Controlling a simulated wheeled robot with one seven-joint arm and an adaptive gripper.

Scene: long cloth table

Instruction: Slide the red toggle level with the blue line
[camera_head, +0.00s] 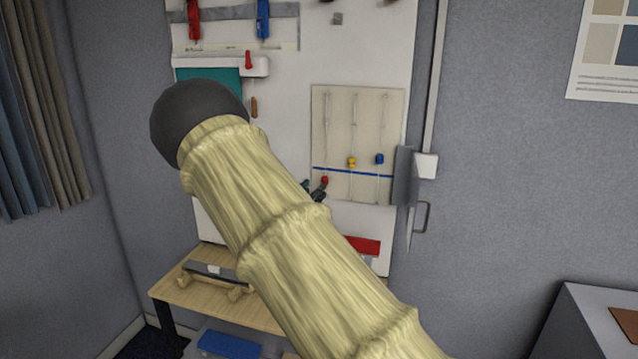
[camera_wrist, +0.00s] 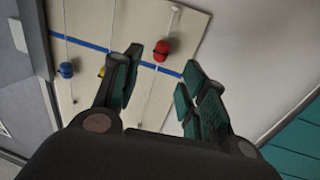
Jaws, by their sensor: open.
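The red toggle (camera_head: 325,180) sits on the leftmost of three vertical tracks on a cream panel (camera_head: 335,105), a little below the blue line (camera_head: 365,174). In the wrist view, which is roughly upside down, the red toggle (camera_wrist: 161,48) appears just above the blue line (camera_wrist: 88,46). My gripper (camera_head: 316,190) is mostly hidden behind my arm in the head view. In the wrist view my gripper (camera_wrist: 160,78) is open, its fingers on either side of the red toggle's track. The toggle shows beyond the gap, and I see no contact.
A yellow toggle (camera_head: 351,162) and a blue toggle (camera_head: 380,159) are on the other tracks, above the line. In the wrist view one finger partly covers the yellow toggle (camera_wrist: 102,72). A grey hinged plate (camera_head: 403,176) stands right of the panel. A wooden bench (camera_head: 180,289) is below.

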